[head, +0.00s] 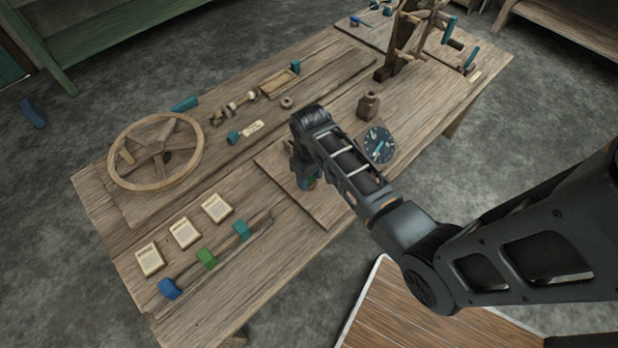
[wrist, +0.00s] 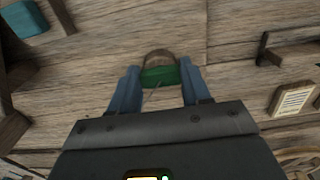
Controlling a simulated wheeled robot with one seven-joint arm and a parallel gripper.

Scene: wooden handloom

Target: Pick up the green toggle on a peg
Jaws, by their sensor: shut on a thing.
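My gripper (wrist: 160,82) is shut on the green toggle (wrist: 160,76), which sits between its two blue fingers in the wrist view. A round brown wooden part (wrist: 158,55) shows just beyond the toggle; I cannot tell whether it is the peg or whether they are joined. In the head view my gripper (head: 306,182) is low over a flat board on the table, and my arm hides most of it. The held toggle is barely visible there.
The wooden table (head: 270,295) also bears a spoked wheel (head: 156,152), three cards, and a rail with blue (head: 170,289), green (head: 206,258) and teal (head: 241,230) blocks. A dial (head: 379,145) and brown bottle (head: 368,105) stand close to my arm. A wooden frame stands farther back.

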